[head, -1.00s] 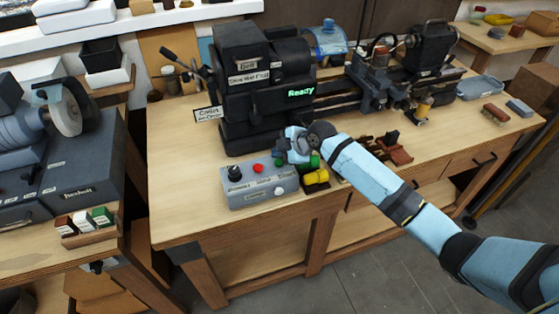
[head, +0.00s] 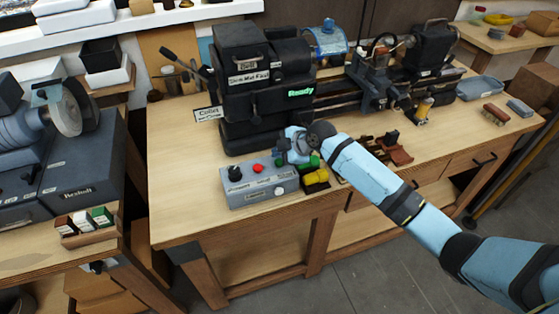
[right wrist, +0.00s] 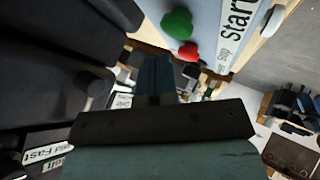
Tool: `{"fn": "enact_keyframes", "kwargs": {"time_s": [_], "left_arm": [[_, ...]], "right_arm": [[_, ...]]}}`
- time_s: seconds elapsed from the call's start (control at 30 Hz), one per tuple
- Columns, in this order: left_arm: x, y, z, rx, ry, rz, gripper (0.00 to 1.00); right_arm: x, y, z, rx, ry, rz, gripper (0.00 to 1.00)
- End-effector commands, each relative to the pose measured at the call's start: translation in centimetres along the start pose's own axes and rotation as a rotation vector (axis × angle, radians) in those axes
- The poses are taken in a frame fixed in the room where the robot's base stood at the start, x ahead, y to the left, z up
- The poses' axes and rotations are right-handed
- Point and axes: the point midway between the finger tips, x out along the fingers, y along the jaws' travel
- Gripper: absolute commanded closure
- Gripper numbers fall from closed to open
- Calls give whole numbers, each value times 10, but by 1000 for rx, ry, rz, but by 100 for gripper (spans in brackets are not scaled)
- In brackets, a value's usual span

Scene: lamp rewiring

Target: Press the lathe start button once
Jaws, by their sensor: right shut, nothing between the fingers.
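The grey control box (head: 258,187) sits near the front edge of the lathe bench. On its top are a black knob (head: 235,172), a red button (head: 257,168) and a green button (head: 279,162). The right wrist view shows the green button (right wrist: 177,24) and red button (right wrist: 188,50) beside the labels "Start" and "Stop". My right gripper (head: 281,153) is shut and empty, just above the box's back right end, close to the green button. I cannot tell whether it touches. The lathe (head: 265,85) display reads "Ready". My left gripper is out of view.
A yellow item (head: 316,178) lies right of the box, by the bench edge. Wooden holders with small parts (head: 392,150) stand farther right. The lathe headstock rises close behind my gripper. The bench front left of the box is clear.

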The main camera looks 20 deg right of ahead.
Motion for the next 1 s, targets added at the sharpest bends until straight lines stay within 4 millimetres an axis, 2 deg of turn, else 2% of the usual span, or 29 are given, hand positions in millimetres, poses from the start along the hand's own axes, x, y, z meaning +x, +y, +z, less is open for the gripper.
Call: {"fn": "enact_keyframes", "kwargs": {"time_s": [1.0], "left_arm": [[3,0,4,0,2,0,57]], "right_arm": [[9,-6,6,0,0,0,100]]}}
